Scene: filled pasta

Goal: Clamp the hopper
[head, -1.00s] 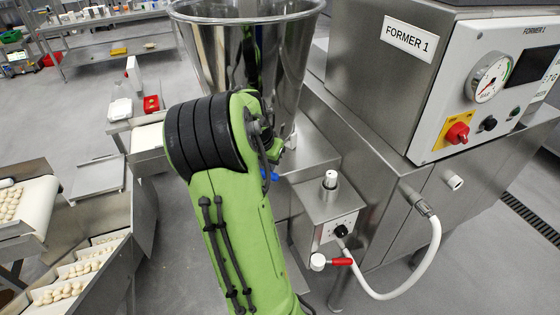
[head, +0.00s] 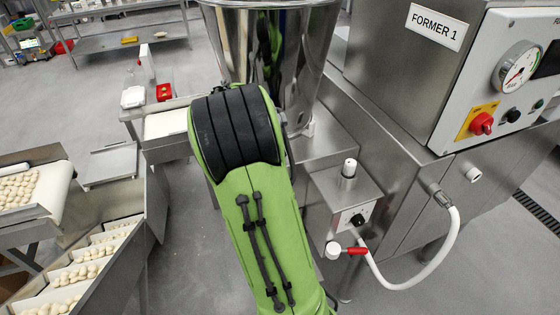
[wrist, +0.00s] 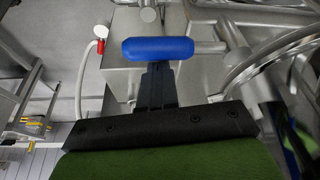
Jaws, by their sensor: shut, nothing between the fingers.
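The hopper (head: 270,45) is a shiny steel cone at the top middle of the head view, partly behind my green arm. In the wrist view a blue clamp handle (wrist: 158,48) sits on a steel rod that runs right towards a round steel fitting. A curved steel rim shows at the right there. My gripper (wrist: 157,70) is shut and empty, its dark fingers reaching up to the lower edge of the blue handle. I cannot tell whether they touch it. The gripper is hidden behind my arm in the head view.
The FORMER 1 machine (head: 400,90) stands to the right, with a gauge and red knob. A steel box (head: 340,200) with a red-levered valve (head: 355,250) and white hose is below the hopper. Pasta conveyors (head: 80,270) stand at the left. Some grey floor is clear between.

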